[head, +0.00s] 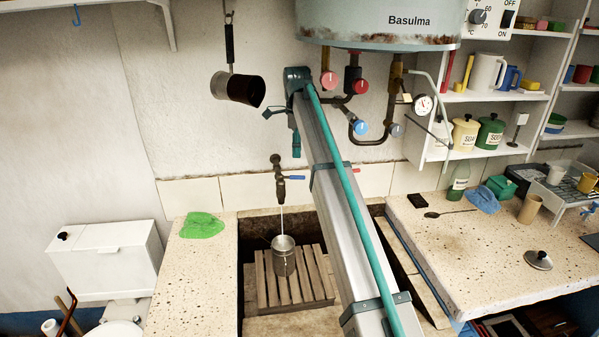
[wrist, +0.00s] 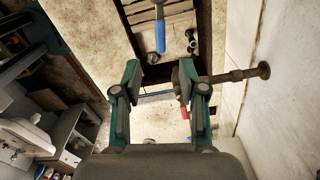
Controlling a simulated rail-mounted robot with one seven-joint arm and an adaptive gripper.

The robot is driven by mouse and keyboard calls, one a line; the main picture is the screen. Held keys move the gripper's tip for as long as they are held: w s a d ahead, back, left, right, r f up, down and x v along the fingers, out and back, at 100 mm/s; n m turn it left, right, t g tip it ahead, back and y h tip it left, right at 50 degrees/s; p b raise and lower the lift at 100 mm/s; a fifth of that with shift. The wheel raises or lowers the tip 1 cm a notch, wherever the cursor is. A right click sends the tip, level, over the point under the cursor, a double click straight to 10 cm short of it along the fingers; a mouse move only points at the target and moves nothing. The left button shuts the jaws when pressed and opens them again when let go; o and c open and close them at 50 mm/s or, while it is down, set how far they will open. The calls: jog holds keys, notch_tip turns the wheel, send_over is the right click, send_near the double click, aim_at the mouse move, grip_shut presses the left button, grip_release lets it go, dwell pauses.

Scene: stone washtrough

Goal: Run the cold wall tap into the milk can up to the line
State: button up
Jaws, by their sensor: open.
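The cold wall tap (head: 278,172) with its blue lever (head: 293,177) is on the tiled wall above the trough. A thin pale stream runs from its spout into the metal milk can (head: 283,262). The can stands upright on a slatted wooden rack (head: 256,285); its fill line and water level are too small to tell. In the wrist view my gripper (wrist: 160,68) is open and empty. The blue lever (wrist: 160,36) lies beyond its fingertips, apart from them. A red lever (wrist: 183,112) shows between the fingers, lower in that view.
My arm crosses the trough in the head view and hides part of the red-levered tap. A dark ladle-like pot (head: 238,89) hangs at upper left. The boiler (head: 375,20) with its pipes hangs above. Speckled counters flank the trough; a green cloth (head: 201,225) lies on the left one.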

aim_at(298, 176)
notch_tip(298, 176, down, 9)
jog(key=shift+d+f+p, duration=0.15)
jog(key=shift+p, duration=1.05)
jog(key=shift+c, duration=0.4)
grip_shut()
